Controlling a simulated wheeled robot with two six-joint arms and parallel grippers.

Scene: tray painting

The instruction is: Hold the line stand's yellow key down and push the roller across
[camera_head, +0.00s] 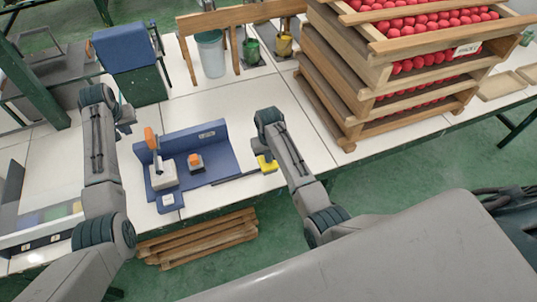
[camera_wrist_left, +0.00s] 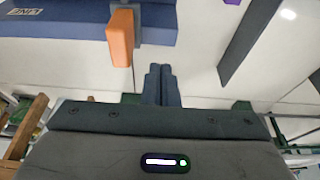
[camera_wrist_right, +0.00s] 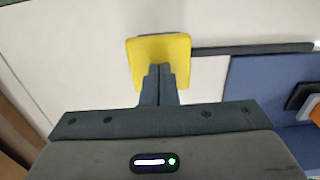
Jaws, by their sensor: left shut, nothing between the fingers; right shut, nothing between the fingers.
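The blue line stand (camera_head: 220,150) sits on the white table, its back wall marked with a label. A yellow key (camera_head: 266,164) is at the right end of its dark bar. My right gripper (camera_head: 262,150) is shut and empty, its fingertips over the key (camera_wrist_right: 160,50) in the right wrist view; I cannot tell if they press it. An upright orange handle (camera_head: 151,138), apparently the roller's, rises at the stand's left end. My left gripper (camera_head: 127,124) is shut and empty, left of this handle. In the left wrist view the handle (camera_wrist_left: 121,38) is beside the fingers, apparently apart.
An orange-topped block (camera_head: 195,160) stands mid-stand. Wooden crates of red balls (camera_head: 350,100) are stacked at the right. A blue box (camera_head: 125,48), a grey bucket (camera_head: 211,53) and a wooden rack (camera_head: 240,17) stand behind. Table behind the stand is clear. Wooden slats (camera_head: 200,240) lie below the front edge.

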